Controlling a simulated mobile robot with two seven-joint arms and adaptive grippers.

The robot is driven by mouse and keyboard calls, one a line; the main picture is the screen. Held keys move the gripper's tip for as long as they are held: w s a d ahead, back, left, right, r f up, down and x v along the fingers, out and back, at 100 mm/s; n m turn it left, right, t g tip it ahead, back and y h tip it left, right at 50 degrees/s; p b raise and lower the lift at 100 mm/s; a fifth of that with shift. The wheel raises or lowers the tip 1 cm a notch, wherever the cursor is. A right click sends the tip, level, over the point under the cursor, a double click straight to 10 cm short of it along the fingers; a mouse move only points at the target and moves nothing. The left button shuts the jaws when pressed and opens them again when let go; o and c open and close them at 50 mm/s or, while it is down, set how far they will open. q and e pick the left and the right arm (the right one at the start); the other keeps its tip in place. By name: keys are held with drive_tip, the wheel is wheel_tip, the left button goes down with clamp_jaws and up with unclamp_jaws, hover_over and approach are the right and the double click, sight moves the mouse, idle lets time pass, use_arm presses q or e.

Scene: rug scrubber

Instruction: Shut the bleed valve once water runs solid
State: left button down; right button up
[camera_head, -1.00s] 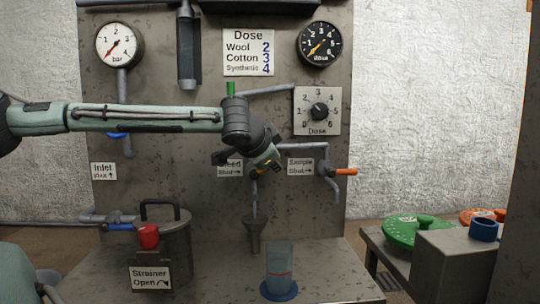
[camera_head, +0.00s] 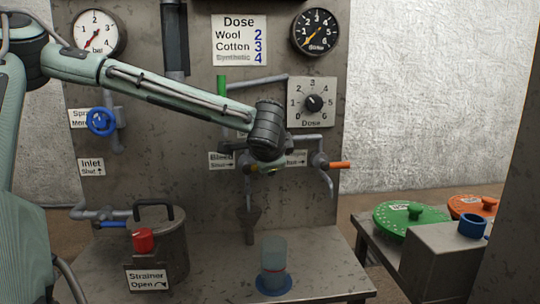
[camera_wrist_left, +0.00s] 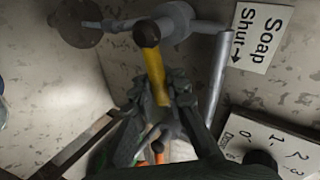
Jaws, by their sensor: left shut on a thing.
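The bleed valve has a yellow lever (camera_wrist_left: 153,65) with a dark tip, seen in the left wrist view. My left gripper (camera_wrist_left: 158,98) is shut on this lever, its fingers on either side. In the head view my left gripper (camera_head: 264,158) covers most of the valve, just right of the "Bleed Shut" label (camera_head: 221,160). The bleed pipe (camera_head: 247,190) runs down to a grey funnel (camera_head: 249,225). I cannot make out whether water runs there. My right gripper is not in view.
A clear beaker (camera_head: 273,254) and the strainer (camera_head: 160,245) stand on the bench.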

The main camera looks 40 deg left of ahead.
use_arm(q)
drive_tip(key=shift+s+f+m+g, duration=0.1)
drive_tip(key=shift+f+m+g, duration=0.2)
drive_tip(key=shift+f+m, duration=0.1)
drive_tip(key=shift+d+f+m+g+y+p, duration=0.1)
drive_tip(key=shift+f+m+g+y+p, duration=0.25)
drive_tip(key=shift+y, duration=0.15)
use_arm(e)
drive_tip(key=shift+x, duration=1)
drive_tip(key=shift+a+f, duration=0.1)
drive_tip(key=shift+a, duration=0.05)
use_arm(q)
drive_tip(key=c, duration=1.5)
unclamp_jaws()
drive_tip(key=shift+r, duration=0.15)
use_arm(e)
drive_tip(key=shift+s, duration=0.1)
use_arm(q)
drive_tip(key=shift+s+d+r, duration=0.25)
drive_tip(key=shift+d+r, duration=0.05)
drive_tip(key=v, duration=1.1)
drive_tip(key=shift+s, duration=0.1)
